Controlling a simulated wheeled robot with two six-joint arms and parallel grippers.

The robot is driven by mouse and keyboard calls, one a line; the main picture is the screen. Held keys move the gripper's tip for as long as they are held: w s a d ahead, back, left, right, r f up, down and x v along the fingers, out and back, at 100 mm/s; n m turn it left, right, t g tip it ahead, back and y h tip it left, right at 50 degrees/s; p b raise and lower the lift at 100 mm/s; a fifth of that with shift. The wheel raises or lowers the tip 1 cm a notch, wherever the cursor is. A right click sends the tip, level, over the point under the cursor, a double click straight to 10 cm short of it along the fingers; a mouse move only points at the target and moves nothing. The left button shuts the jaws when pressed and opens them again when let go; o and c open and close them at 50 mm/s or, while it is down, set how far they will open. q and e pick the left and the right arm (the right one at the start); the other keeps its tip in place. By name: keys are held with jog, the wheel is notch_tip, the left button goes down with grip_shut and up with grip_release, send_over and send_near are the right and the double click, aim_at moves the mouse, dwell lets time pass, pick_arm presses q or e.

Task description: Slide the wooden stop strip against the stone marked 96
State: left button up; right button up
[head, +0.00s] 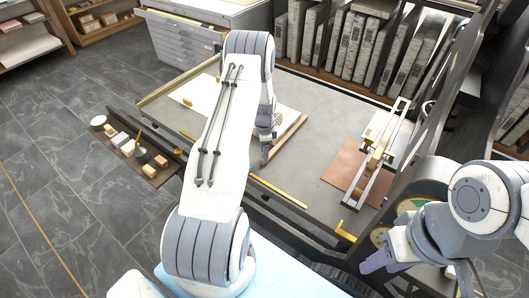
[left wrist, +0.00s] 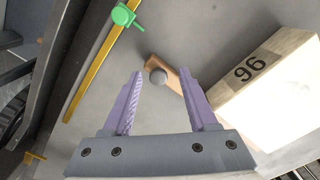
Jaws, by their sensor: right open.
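The pale stone marked 96 (left wrist: 250,68) is to the right of the strip. The strip runs behind my right-hand finger, so I cannot tell whether it touches the stone. In the head view the left gripper (head: 265,155) is beside the brown strip (head: 291,135), partly hidden by my arm. My right gripper (head: 374,262) is open and empty at lower right.
A yellow bar (left wrist: 92,72) with a green piece (left wrist: 124,15) lies left of the strip. In the head view a metal frame (head: 385,150) and brown plate (head: 345,166) stand right on the table. A small side shelf (head: 126,158) holds several items. The table's middle (head: 320,145) is clear.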

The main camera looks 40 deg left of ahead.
pick_arm(q)
notch_tip(320, 180, up, 10)
jog(key=b, duration=0.2)
jog(key=shift+r, duration=0.25)
jog(key=shift+d, duration=0.1)
dwell(0.4)
jog(key=s+d+r, duration=0.2)
jog(key=d+r, duration=0.2)
jog(key=d, duration=0.4)
jog(key=s+d+r, duration=0.3)
jog(key=d+r, duration=0.2)
jog(key=d, duration=0.4)
jog(key=s+d+r, duration=0.2)
jog(key=d+r, duration=0.2)
jog(key=d, duration=0.4)
jog(key=s+d+r, duration=0.1)
jog(key=s+d, duration=0.2)
jog(key=s, duration=0.4)
jog(key=s+d+r+n, duration=0.1)
jog(key=s+d, duration=0.2)
jog(key=s, duration=0.4)
jog(key=s+d+r+h, duration=0.1)
jog(key=s+d+r, duration=0.1)
jog(key=s, duration=0.6)
jog(key=shift+d+n, duration=0.4)
jog(key=shift+d, duration=0.3)
